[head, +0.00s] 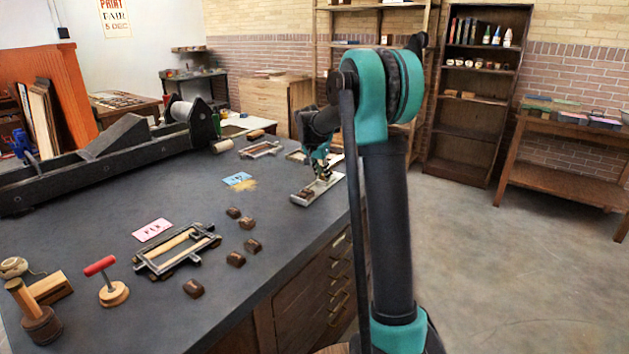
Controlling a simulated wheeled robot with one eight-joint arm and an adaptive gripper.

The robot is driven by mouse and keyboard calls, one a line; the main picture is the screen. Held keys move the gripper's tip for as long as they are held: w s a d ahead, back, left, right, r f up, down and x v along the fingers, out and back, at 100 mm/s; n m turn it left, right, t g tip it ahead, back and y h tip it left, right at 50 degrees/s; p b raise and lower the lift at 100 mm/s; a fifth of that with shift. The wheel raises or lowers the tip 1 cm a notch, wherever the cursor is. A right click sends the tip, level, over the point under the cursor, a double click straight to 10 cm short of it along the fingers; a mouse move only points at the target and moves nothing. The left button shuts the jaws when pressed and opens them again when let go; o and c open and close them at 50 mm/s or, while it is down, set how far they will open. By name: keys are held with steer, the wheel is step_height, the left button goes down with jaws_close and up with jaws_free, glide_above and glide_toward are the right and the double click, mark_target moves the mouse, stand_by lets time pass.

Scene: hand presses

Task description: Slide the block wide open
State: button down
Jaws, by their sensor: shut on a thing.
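A narrow pale metal tray (335,180) lies near the right edge of the dark bench top. A small dark brown block (306,193) sits in its near-left part. My gripper (323,174) reaches down over the middle of the tray and is shut on a small part there. That part looks like the tray's sliding block, but it is mostly hidden by the fingers and too small to make out.
Several small brown blocks (235,258) lie loose on the bench top (110,215). A metal frame (178,250) lies by a pink card (152,230). A blue card (238,179) lies left of the tray. A long black press (120,150) fills the back left.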

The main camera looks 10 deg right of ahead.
steer(key=shift+w+d, duration=1.05)
steer(key=shift+w, duration=0.15)
steer(key=c, duration=1.4)
jaws_free()
steer(key=shift+r, duration=0.1)
steer(key=v, duration=1.2)
steer(key=shift+s, duration=0.2)
